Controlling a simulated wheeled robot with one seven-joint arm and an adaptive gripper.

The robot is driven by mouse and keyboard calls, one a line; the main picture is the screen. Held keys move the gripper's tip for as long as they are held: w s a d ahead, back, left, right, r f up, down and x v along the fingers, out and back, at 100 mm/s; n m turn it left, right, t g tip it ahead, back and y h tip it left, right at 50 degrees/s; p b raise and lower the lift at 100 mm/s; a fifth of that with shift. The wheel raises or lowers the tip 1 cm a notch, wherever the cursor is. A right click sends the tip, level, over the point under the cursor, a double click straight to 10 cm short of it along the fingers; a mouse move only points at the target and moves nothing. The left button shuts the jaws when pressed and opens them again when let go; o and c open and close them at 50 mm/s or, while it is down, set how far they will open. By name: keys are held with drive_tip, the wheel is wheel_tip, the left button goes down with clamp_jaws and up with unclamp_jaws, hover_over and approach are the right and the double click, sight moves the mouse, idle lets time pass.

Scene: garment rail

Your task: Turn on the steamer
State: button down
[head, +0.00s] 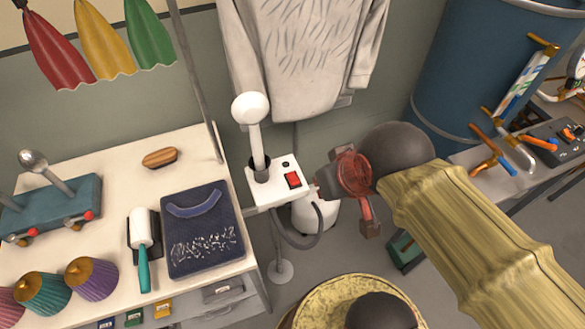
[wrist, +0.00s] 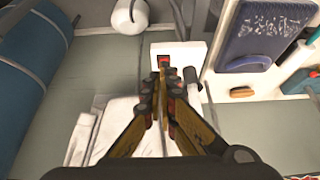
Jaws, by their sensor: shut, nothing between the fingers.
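The steamer is a white box (head: 262,190) on a thin stand at the table's right edge, with a white round-ended steam head (head: 252,108) standing upright in a dark holder on it. A red switch (head: 292,180) and a small dark knob are on the box's top. My gripper (head: 318,188) is shut and empty, its tips just right of the red switch. In the wrist view the shut fingertips (wrist: 163,68) point at the red switch (wrist: 163,58) and partly cover it. I cannot tell whether they touch it, or which way the switch is set.
A pale garment (head: 300,60) hangs behind the steamer. A blue barrel (head: 470,85) stands at the right. A dark hose (head: 318,225) loops below the box.

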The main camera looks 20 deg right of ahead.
wheel_tip(320, 180, up, 4)
drive_tip(key=n+g+p, duration=0.5)
drive_tip(key=n+p, duration=0.6)
drive_tip(key=p, duration=0.4)
hover_over(296, 183)
drive_tip(key=s, duration=0.2)
drive_tip(key=w+f+n+g+p, duration=0.2)
drive_tip(key=w+f+n+p, duration=0.2)
drive_tip(key=f+n+p, duration=0.1)
drive_tip(key=shift+n+p, duration=0.6)
drive_tip(key=shift+n, duration=0.4)
drive_tip(key=f, duration=0.4)
drive_tip(key=s+f, duration=0.1)
drive_tip(key=f, duration=0.4)
drive_tip(key=f+b, duration=0.1)
drive_tip(key=f, duration=0.4)
drive_tip(key=shift+s, duration=0.35)
